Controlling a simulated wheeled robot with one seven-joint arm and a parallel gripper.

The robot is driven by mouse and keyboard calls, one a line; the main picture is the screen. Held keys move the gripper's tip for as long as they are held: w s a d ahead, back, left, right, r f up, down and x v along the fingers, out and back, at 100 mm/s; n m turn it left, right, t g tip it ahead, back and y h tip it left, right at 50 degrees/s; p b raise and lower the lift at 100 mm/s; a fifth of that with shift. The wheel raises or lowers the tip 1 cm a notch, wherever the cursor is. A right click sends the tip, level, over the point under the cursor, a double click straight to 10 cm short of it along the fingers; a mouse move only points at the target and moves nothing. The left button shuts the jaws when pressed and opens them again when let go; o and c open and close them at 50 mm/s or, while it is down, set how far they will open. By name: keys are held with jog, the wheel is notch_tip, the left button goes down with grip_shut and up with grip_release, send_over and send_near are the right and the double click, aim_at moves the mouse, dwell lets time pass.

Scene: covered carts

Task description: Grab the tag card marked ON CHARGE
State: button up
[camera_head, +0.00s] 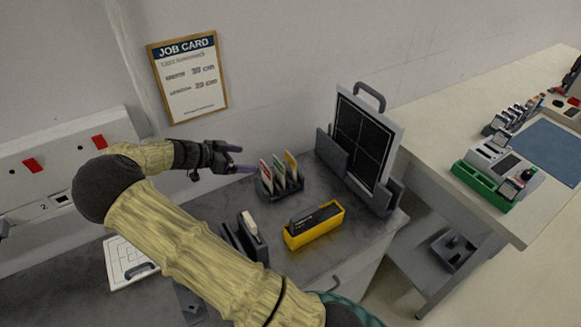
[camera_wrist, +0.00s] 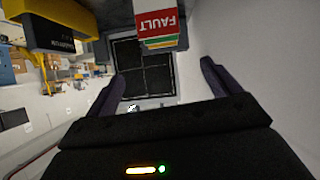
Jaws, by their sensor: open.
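My gripper (camera_head: 248,159) is open and empty, just left of a dark card holder (camera_head: 267,194) on the grey counter. Its two purple fingers also show in the wrist view (camera_wrist: 163,74), pointing toward the cards but apart from them. The holder carries upright tag cards: a red one (camera_head: 265,174) on the left, a green one (camera_head: 278,172) in the middle and a yellow one (camera_head: 291,164) on the right. In the wrist view the nearest card, red and white, reads FAULT (camera_wrist: 157,22). It hides most of the cards behind it. I cannot read ON CHARGE on any card.
A yellow tray (camera_head: 316,232) with a dark block stands in front of the holder. A grey rack (camera_head: 328,154) with a framed black panel (camera_head: 361,139) stands to the right. A dark stand (camera_head: 247,240) with a pale item is near my arm. The wall is close behind.

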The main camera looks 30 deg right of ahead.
aim_at(274, 155)
jog(key=shift+w+a+r+m+h, duration=0.1)
jog(key=shift+w+r+m+h, duration=0.25)
jog(key=shift+w, duration=0.15)
jog(key=p+x, duration=0.4)
jog(key=x, duration=0.8)
jog(key=shift+s+f+p, duration=0.1)
jog(key=shift+f+p, duration=0.05)
jog(key=shift+p, duration=0.2)
jog(key=shift+s+d, duration=0.1)
jog(key=shift+d, duration=0.15)
